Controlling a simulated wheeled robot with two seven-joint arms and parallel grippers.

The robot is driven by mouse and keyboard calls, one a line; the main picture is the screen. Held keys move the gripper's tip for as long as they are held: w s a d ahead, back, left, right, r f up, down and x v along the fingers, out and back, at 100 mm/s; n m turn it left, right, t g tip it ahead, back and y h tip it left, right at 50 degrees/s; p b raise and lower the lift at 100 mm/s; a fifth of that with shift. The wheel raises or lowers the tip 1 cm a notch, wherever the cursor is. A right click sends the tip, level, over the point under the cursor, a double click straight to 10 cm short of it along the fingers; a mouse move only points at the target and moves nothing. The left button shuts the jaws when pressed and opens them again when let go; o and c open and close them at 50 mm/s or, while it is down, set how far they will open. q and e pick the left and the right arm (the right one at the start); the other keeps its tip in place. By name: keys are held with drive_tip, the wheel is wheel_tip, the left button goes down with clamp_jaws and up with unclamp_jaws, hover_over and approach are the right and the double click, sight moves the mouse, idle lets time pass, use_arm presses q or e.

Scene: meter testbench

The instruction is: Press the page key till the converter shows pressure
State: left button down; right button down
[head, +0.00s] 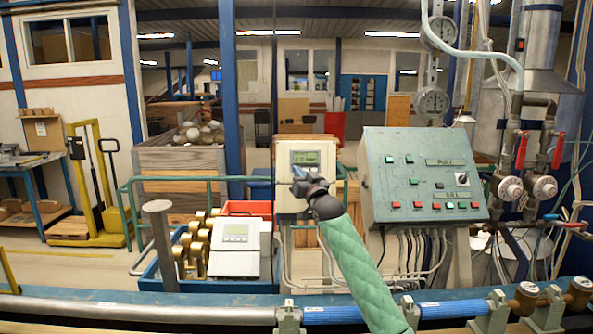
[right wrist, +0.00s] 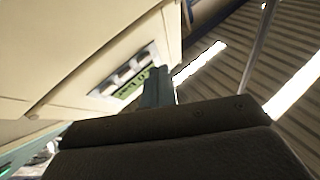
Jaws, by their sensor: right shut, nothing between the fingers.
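The converter (head: 285,198) is a cream box with a small lit display (head: 305,157) in its upper front. The display's small text looks like "4.0 bar", though the first digit is hard to read. In the right wrist view the converter (right wrist: 90,50) shows a recess with grey keys (right wrist: 122,72) beside the green display (right wrist: 130,91), which is partly hidden. My right gripper (head: 299,173) is shut and empty, its tips at the converter's front just below the display. The fingers (right wrist: 158,88) are close to the keys; I cannot tell whether they touch one. My left gripper is not in view.
A green control panel (head: 376,200) with buttons stands right of the converter. A blue tray (head: 200,286) with brass fittings and a white meter (head: 235,248) is at left. Pipes with red-handled valves (head: 521,150) are at right. A blue and grey pipe (head: 345,313) runs along the front.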

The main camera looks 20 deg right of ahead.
drive_tip(key=shift+s+a+r, duration=0.1)
drive_tip(key=shift+s, duration=0.1)
drive_tip(key=shift+s+a+r+p, duration=0.2)
drive_tip(key=shift+s+r+p, duration=0.1)
drive_tip(key=shift+s, duration=0.45)
drive_tip(key=shift+s+a+r+p, duration=0.2)
drive_tip(key=shift+s+r+p, duration=0.1)
drive_tip(key=shift+s, duration=0.4)
drive_tip(key=shift+s+a+r+p, duration=0.2)
drive_tip(key=shift+s+p, duration=0.1)
drive_tip(key=shift+s, duration=0.45)
drive_tip(key=shift+s, duration=0.1)
drive_tip(key=shift+s+a+r+p, duration=0.2)
drive_tip(key=shift+s+r+p, duration=0.1)
drive_tip(key=shift+s, duration=0.3)
drive_tip(key=shift+w+f, duration=0.1)
